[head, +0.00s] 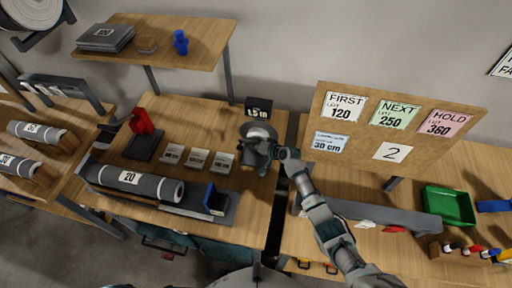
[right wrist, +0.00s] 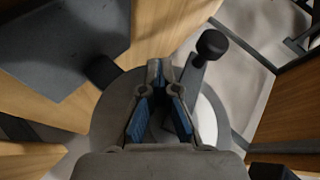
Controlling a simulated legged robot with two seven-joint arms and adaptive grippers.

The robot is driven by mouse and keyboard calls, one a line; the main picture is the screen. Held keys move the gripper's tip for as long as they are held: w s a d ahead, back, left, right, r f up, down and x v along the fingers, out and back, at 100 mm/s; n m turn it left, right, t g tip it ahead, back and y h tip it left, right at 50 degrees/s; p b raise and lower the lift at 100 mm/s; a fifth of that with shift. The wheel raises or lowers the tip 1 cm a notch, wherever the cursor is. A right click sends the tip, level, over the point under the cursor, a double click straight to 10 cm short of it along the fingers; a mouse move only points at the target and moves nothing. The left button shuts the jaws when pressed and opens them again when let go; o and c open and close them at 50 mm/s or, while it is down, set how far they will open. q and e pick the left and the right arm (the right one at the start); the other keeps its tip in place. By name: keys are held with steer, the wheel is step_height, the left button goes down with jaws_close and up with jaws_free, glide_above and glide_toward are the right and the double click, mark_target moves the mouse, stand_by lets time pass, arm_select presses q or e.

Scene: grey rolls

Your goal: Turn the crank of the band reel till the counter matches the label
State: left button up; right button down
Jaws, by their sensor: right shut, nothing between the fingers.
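The band reel (head: 258,130) stands near the back right of the middle table, with its dark counter (head: 258,108) behind it reading what looks like 1.5 m. In the right wrist view the reel's round grey disc (right wrist: 108,128) lies behind my fingers. The crank's black knob (right wrist: 212,44) stands just right of the fingertips, its arm running down behind the right finger. My right gripper (right wrist: 163,68) is shut and empty beside the crank; touching cannot be told. In the head view my right gripper (head: 262,152) covers part of the reel. My left gripper is not in view.
A board (head: 400,110) carries FIRST, NEXT and HOLD cards and a blue label (head: 328,142) reading 30 cm. A grey roll (head: 130,180), a red stand (head: 143,122) and several small cards share the table. A green bin (head: 449,206) stands right.

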steer(key=shift+w+a+r, duration=0.1)
steer(key=shift+a+r, duration=0.05)
steer(key=shift+a, duration=0.65)
steer(key=shift+d+r, duration=0.2)
steer(key=shift+d, duration=0.15)
steer(key=shift+r, duration=0.1)
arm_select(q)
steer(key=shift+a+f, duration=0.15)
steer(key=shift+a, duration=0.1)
arm_select(e)
steer(key=shift+a+r, duration=0.1)
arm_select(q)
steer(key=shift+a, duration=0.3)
arm_select(e)
steer(key=shift+w+a, duration=0.1)
steer(key=shift+a, duration=0.1)
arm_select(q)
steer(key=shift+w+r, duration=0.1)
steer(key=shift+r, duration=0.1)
arm_select(e)
steer(key=shift+a+r, duration=0.2)
steer(key=shift+r, duration=0.1)
steer(key=shift+d, duration=0.1)
stand_by(1.2)
